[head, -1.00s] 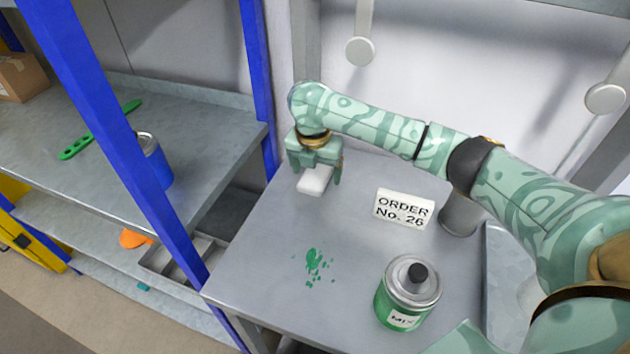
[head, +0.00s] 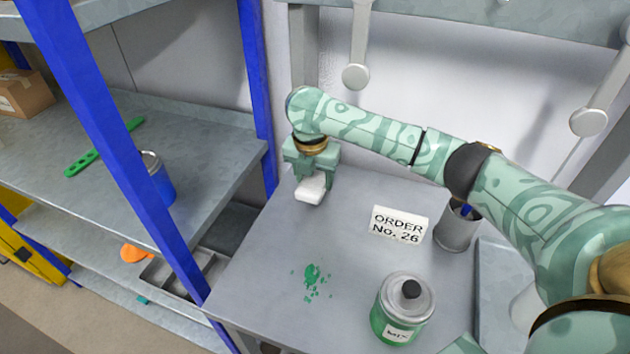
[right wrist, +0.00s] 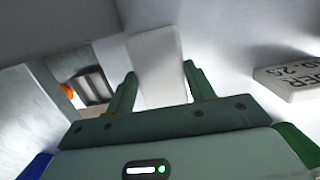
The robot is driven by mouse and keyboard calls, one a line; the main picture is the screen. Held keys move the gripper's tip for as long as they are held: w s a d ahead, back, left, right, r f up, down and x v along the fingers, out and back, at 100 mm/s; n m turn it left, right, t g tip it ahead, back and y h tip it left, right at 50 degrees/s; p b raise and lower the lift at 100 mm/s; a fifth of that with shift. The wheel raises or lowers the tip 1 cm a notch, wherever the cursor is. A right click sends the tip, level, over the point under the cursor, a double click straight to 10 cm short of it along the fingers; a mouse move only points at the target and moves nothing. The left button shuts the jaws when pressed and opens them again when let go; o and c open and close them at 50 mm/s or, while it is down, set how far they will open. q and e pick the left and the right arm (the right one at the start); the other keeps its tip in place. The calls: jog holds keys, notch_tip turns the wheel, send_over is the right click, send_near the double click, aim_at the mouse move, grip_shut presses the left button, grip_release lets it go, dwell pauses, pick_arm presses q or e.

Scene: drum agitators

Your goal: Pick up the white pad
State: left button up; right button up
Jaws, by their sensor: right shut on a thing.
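The white pad (head: 310,189) is a small pale block at the back left of the grey table. My right gripper (head: 312,178) points down over it and is shut on it. In the right wrist view, the pad (right wrist: 156,58) lies between the two green fingers of the right gripper (right wrist: 160,82). I cannot tell whether the pad still touches the table. My left gripper is not in view.
Green spatter (head: 312,276) marks the grey table (head: 260,300). An order card (head: 399,224), a MIX can (head: 403,308) and a grey cup (head: 456,228) stand to the right. A blue-post shelf (head: 215,150) borders the left.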

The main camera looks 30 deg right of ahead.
jog(key=s+a+r+p, duration=0.4)
jog(key=s+r+p, duration=0.4)
jog(key=s, duration=0.5)
jog(key=shift+s+r, duration=0.2)
jog(key=shift+r, duration=0.7)
